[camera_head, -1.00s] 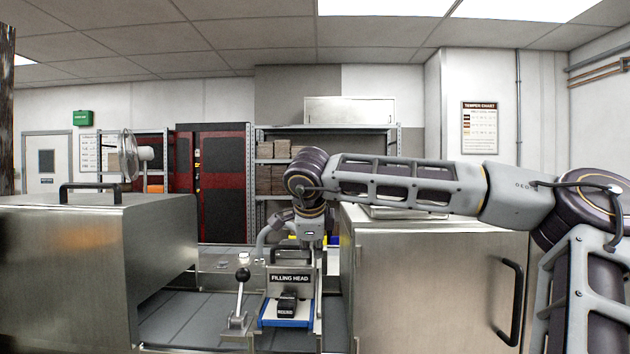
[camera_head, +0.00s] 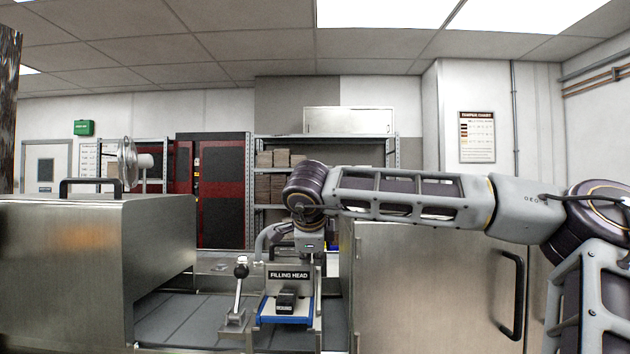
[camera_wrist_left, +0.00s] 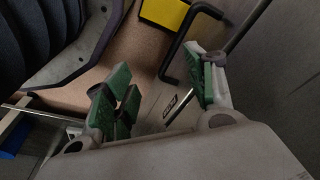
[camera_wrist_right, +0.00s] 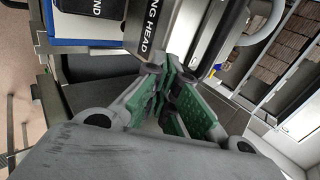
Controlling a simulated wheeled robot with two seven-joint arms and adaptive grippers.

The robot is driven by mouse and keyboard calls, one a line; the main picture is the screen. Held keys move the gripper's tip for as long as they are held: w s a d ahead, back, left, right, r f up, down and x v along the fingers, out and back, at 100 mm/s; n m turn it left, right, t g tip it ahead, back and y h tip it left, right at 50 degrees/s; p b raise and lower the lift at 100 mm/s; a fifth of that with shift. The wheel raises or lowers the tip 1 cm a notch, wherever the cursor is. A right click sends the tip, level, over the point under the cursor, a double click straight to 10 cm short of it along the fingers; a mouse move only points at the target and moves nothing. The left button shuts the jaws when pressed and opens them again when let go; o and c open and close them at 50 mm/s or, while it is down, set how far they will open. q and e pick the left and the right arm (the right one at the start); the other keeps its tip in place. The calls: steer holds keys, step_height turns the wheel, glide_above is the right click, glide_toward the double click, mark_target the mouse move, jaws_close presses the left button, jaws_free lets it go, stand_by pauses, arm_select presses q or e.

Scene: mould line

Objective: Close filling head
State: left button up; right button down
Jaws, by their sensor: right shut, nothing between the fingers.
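The filling head, with its labelled plate (camera_head: 289,275), stands at the front centre in the head view, above a black mould (camera_head: 287,301) on a blue-edged tray (camera_head: 286,320). The label also shows close up in the right wrist view (camera_wrist_right: 152,25). My right arm reaches down behind the filling head, and its fingers are hidden in the head view. In the right wrist view my right gripper (camera_wrist_right: 168,98) has its green-padded fingers together, empty, beside the filling head; contact cannot be told. My left gripper (camera_wrist_left: 163,88) is open and empty in the left wrist view, below a black handle (camera_wrist_left: 178,50).
A lever with a ball knob (camera_head: 240,268) stands left of the filling head. Steel housings flank it: one at left (camera_head: 75,265) and one with a black handle at right (camera_head: 430,290). A grey conveyor (camera_head: 185,318) runs between them.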

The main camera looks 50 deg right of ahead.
steer(key=shift+s+a, duration=0.15)
steer(key=shift+a, duration=0.1)
arm_select(q)
steer(key=shift+s+r+b, duration=0.15)
steer(key=shift+r+b, duration=0.15)
steer(key=shift+r, duration=0.85)
arm_select(e)
steer(key=shift+f, duration=0.15)
steer(key=shift+a, duration=0.1)
steer(key=v, duration=1.2)
arm_select(q)
steer(key=shift+s, duration=0.2)
arm_select(e)
steer(key=shift+s+a+f, duration=0.1)
steer(key=shift+s+f, duration=0.05)
steer(key=shift+s, duration=0.05)
